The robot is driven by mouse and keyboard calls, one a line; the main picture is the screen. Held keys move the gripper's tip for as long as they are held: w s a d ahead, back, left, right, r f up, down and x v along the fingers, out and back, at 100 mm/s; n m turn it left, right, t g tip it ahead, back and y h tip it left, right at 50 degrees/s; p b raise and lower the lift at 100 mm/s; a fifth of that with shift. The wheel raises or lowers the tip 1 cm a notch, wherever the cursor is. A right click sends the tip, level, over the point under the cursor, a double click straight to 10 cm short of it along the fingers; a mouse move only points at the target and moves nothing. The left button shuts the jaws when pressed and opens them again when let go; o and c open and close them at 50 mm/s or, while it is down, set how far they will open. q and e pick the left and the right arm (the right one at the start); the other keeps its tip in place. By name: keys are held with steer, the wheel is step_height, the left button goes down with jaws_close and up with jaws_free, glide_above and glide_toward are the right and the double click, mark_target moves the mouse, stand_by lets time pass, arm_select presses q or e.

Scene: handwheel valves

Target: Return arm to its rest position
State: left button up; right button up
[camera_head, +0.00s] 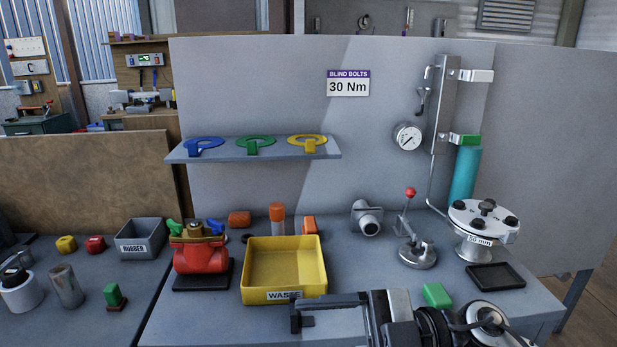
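My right gripper (300,318) is at the bottom middle of the head view. Its arm (440,325) comes in from the lower right and lies low across the table's front edge, with the gripper pointing left. The gripper is in front of the yellow waste tray (284,295). I see nothing held at its fingertips, but the gap between the fingers is not clear from this angle. My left gripper and arm are not in view.
A red valve body (200,258) stands left of the tray. A green block (437,295) lies close behind my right arm. A flange marked 50 mm (482,222), a black tray (495,276) and a red-knobbed stand (415,253) are at right. A grey panel (400,90) rises behind.

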steer(key=w+d+f+m+t+h, duration=0.35)
steer(key=f+m+t+h, duration=0.2)
steer(key=m+t, duration=0.45)
steer(key=w+d+f+m+t+h, duration=0.2)
steer(key=d+f+m+t+h, duration=0.3)
steer(key=m+t, duration=0.45)
steer(key=s+d+f+m+g+h, duration=0.1)
steer(key=s+d+f+g+h, duration=0.1)
steer(key=s+f, duration=0.3)
steer(key=s+d+f+m+g+h, duration=0.2)
steer(key=s+f+g, duration=0.3)
steer(key=f, duration=0.7)
steer(key=shift+s+f+h, duration=0.2)
steer(key=shift+s+h, duration=0.15)
steer(key=shift+s, duration=0.1)
steer(key=shift+d+m, duration=0.1)
steer(key=shift+m, duration=0.15)
